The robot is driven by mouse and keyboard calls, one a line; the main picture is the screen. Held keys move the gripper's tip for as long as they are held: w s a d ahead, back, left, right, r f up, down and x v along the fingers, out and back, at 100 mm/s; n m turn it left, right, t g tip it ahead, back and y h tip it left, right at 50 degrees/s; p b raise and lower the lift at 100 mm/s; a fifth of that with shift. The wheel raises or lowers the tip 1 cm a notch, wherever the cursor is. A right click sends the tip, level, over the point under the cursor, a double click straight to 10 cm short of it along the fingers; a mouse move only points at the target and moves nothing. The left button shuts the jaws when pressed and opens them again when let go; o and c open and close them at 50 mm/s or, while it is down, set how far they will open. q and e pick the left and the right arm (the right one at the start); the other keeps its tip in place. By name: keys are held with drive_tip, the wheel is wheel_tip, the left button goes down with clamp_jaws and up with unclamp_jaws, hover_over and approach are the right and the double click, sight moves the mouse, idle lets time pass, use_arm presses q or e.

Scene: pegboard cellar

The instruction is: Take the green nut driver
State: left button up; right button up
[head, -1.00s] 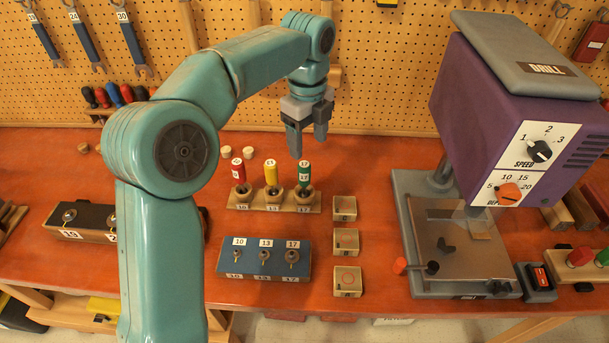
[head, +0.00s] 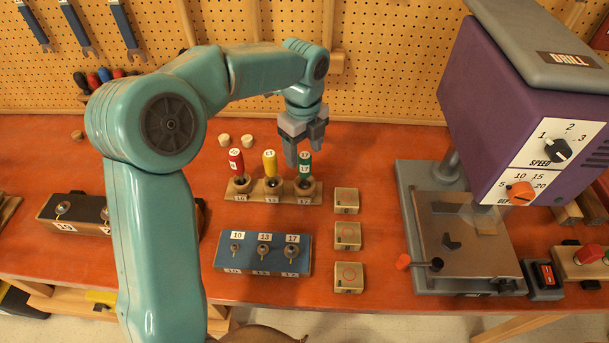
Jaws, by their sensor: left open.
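The green nut driver (head: 305,167), labelled 17, stands upright in the right-hand hole of a wooden holder (head: 246,197). A yellow driver (head: 270,163) and a red driver (head: 236,162) stand in the same holder to its left. My left gripper (head: 304,158) is open, pointing down, with its fingers at the top of the green handle. One finger is to the left of the handle and the other overlaps its top; I cannot tell whether they touch it. My right gripper is not in view.
A blue block (head: 222,254) with several nuts labelled 10, 13 and 17 lies in front of the holder. Small wooden boxes (head: 347,212) line up to the right. A purple drill press (head: 490,100) stands further right. The pegboard (head: 385,60) is behind.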

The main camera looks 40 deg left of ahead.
sight(305, 155)
use_arm(q)
drive_tip(key=f, duration=0.2)
drive_tip(key=f+p, duration=0.1)
drive_tip(key=f, duration=0.2)
drive_tip(key=shift+w+a+f, duration=0.15)
drive_tip(key=shift+w+f, duration=0.15)
drive_tip(key=shift+w, duration=0.05)
clamp_jaws()
